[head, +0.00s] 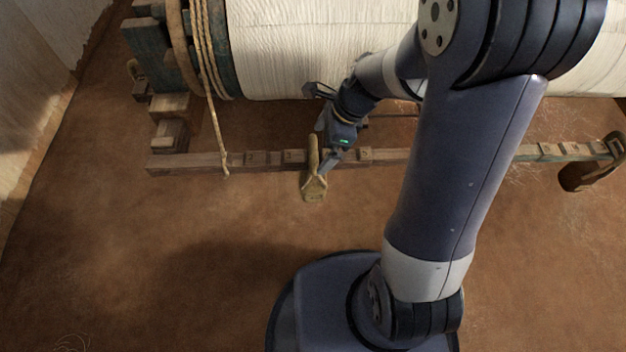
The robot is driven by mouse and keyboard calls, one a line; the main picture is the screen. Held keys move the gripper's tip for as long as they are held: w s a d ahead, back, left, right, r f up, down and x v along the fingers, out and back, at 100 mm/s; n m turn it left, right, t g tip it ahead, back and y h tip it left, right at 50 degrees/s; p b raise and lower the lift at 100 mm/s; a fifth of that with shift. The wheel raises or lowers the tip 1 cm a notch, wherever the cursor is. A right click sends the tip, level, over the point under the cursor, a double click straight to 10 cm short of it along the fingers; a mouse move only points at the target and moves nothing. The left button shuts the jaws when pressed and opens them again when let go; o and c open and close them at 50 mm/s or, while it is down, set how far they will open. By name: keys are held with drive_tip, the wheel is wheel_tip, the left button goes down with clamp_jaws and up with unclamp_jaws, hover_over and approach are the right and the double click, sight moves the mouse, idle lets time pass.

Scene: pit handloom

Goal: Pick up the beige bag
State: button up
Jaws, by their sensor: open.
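The beige bag (314,189) is a small tan shape at the wooden beam, near the middle of the head view. A narrow upright part, like a handle or strap, rises from it across the front of the beam. My gripper (324,158) is open, just right of this upright part and above the bag's wider lower end. The fingers overlap the bag's edge in this view, and I cannot tell whether they touch it. Part of the fingers is hidden by the wrist.
A long wooden beam (220,160) with small blocks runs across behind the bag. A large roll of white cloth (300,45) lies beyond it. Ropes (211,80) hang at the left. A brown looped piece (577,178) is at the beam's right end. The earthen floor (150,270) in front is clear.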

sight(313, 171)
drive_tip(key=shift+a, duration=0.4)
drive_tip(key=b+x, duration=0.2)
drive_tip(key=x, duration=0.3)
drive_tip(key=shift+a+f, duration=0.1)
drive_tip(key=shift+a, duration=0.1)
drive_tip(key=c, duration=1.5)
